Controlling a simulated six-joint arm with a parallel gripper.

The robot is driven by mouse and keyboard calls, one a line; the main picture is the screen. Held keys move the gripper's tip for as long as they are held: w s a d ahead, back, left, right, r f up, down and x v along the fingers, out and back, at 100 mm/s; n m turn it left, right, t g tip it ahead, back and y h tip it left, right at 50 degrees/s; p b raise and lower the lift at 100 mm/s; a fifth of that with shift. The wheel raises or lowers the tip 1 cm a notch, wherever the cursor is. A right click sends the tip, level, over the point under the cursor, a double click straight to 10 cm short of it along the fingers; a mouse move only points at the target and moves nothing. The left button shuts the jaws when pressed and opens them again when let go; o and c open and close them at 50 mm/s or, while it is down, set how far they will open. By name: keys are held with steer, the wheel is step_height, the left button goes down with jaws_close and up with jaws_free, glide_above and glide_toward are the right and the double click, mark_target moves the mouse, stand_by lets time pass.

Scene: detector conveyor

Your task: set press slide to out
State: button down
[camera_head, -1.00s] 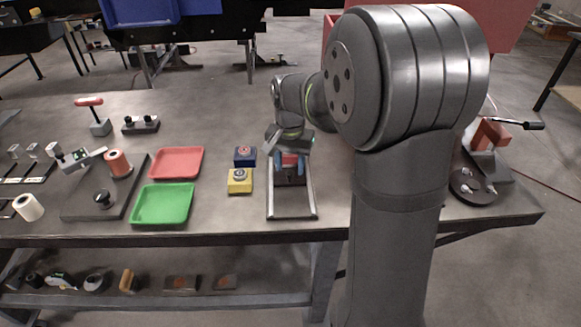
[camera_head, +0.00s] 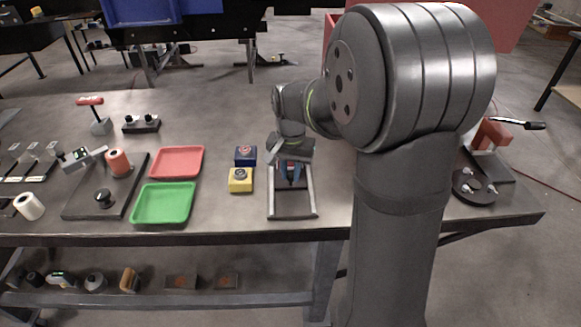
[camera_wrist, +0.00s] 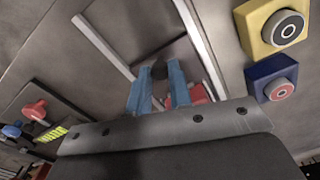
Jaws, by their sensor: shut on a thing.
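The press slide frame (camera_head: 312,197) is a pair of pale rails joined at the near end, on the table in the middle of the head view. Its rails also show in the wrist view (camera_wrist: 203,45). My gripper (camera_head: 290,178) is low between the rails, toward their far part. In the wrist view its blue fingers (camera_wrist: 157,88) are closed around a small dark knob (camera_wrist: 159,70). A red part (camera_wrist: 197,94) lies just beside the right finger. The slide's carriage is mostly hidden under my gripper, and the bed between the rails is bare in the near half.
A yellow button box (camera_head: 240,180) and a blue button box (camera_head: 245,155) stand close left of the frame. A green tray (camera_head: 163,204) and a red tray (camera_head: 177,162) lie farther left.

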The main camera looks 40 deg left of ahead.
steer(key=s+d, duration=0.8)
steer(key=shift+s+d, duration=0.2)
steer(key=shift+s, duration=0.05)
steer(key=c, duration=1.4)
jaws_free()
steer(key=shift+s+d, duration=0.1)
steer(key=shift+o, duration=0.5)
steer(key=shift+r, duration=0.35)
step_height(320, 180, up, 17)
steer(key=shift+f, duration=0.25)
